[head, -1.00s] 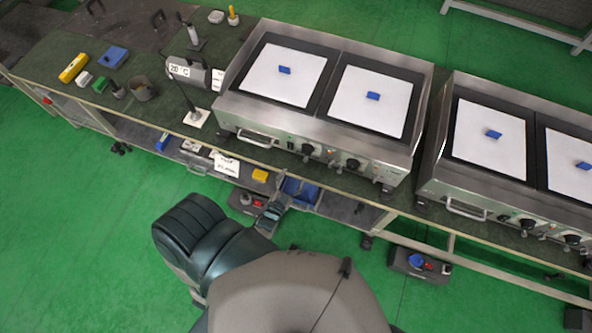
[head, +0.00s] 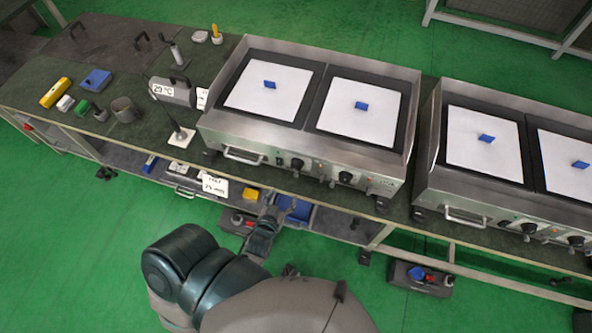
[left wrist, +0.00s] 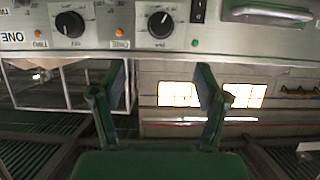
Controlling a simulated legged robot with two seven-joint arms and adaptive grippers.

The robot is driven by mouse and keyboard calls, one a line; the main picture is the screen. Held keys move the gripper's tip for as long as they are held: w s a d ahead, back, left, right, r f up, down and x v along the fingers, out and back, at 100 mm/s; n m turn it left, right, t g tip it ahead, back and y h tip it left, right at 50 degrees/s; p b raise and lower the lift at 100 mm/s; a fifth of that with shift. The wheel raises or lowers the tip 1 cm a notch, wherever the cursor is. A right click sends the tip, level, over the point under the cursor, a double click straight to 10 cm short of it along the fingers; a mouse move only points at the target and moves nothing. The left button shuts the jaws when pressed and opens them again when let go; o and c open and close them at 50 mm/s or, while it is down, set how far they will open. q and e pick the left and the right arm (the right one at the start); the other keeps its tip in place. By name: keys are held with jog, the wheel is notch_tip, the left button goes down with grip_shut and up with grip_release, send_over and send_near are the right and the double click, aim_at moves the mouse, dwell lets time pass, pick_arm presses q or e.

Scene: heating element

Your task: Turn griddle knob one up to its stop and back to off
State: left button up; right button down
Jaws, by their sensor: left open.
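The left griddle (head: 218,134) stands on the bench with two black knobs on its steel front. The left knob (head: 297,163) and the right knob (head: 345,177) show in the head view. In the left wrist view, which is upside down, the two knobs (left wrist: 160,24) and (left wrist: 70,24) sit above the fingers with white pointer marks; the small labels are hard to read. My left gripper (left wrist: 162,80) is open and empty, its fingers apart from both knobs. In the head view it (head: 268,222) is in front of and below the panel. My right gripper is out of view.
A steel handle (head: 245,157) is left of the knobs, with a black rocker switch (left wrist: 198,10) between. The bench edge (head: 230,183) and a blue bin (head: 295,208) on the lower shelf are near my gripper. A second griddle (head: 428,170) stands right.

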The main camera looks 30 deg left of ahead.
aim_at(296, 168)
pick_arm(q)
jog(key=b+x, duration=0.1)
jog(key=x, duration=1.5)
jog(key=shift+b, duration=0.4)
jog(key=shift+w+a+f, duration=0.2)
jog(key=shift+w+f, duration=0.1)
jog(key=shift+w, duration=0.3)
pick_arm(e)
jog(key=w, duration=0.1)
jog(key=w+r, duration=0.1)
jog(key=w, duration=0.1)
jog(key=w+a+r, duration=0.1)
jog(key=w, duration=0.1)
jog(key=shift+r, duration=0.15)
pick_arm(q)
jog(key=c, duration=1.2)
